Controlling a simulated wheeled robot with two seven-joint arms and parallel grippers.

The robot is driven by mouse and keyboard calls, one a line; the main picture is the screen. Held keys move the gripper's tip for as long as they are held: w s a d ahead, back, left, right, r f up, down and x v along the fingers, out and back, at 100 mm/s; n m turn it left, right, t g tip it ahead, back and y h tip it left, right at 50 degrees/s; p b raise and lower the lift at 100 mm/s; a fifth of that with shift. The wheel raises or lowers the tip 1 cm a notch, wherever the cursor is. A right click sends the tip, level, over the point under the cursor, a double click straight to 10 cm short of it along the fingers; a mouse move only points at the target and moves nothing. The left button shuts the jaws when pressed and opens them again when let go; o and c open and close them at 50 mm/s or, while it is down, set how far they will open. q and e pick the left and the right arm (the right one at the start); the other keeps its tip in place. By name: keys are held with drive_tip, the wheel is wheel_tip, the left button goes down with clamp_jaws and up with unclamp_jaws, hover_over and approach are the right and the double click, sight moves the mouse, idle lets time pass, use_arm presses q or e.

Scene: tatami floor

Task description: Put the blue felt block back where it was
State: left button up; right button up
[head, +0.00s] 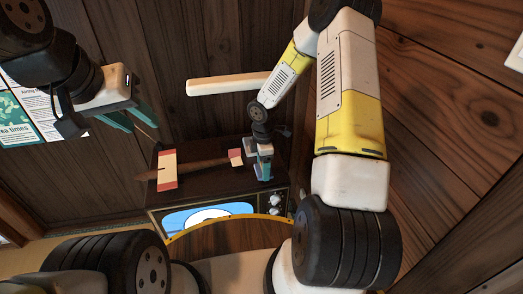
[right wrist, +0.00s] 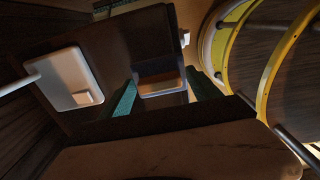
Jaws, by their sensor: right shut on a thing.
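My right gripper (head: 264,170) points down at the right end of the dark cabinet top, with its teal fingers close together. In the right wrist view a block (right wrist: 160,80) sits between the two teal fingers of that gripper (right wrist: 160,92). It has a brown face and a pale, slightly bluish edge, and I take it for the blue felt block, though its colour is unclear. In the head view the fingers mostly hide it. I cannot tell whether it touches the cabinet. My left gripper (head: 133,116) is open and empty at the upper left.
The dark cabinet (head: 205,189) has a screen (head: 208,217) and knobs in front. A cream-and-red piece (head: 167,170) and a smaller one (head: 236,158) lie on top with a brown strip between. A pale bar (head: 228,85) is on the wall behind. A yellow-rimmed round thing (head: 240,215) stands in front.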

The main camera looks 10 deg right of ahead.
drive_tip(key=shift+w+d+f, duration=0.15)
drive_tip(key=shift+w+d, duration=1)
drive_tip(key=shift+d, duration=0.05)
drive_tip(key=shift+w+d+f, duration=0.15)
drive_tip(key=shift+f, duration=1.6)
drive_tip(key=shift+f, duration=0.1)
drive_tip(key=o, duration=1.2)
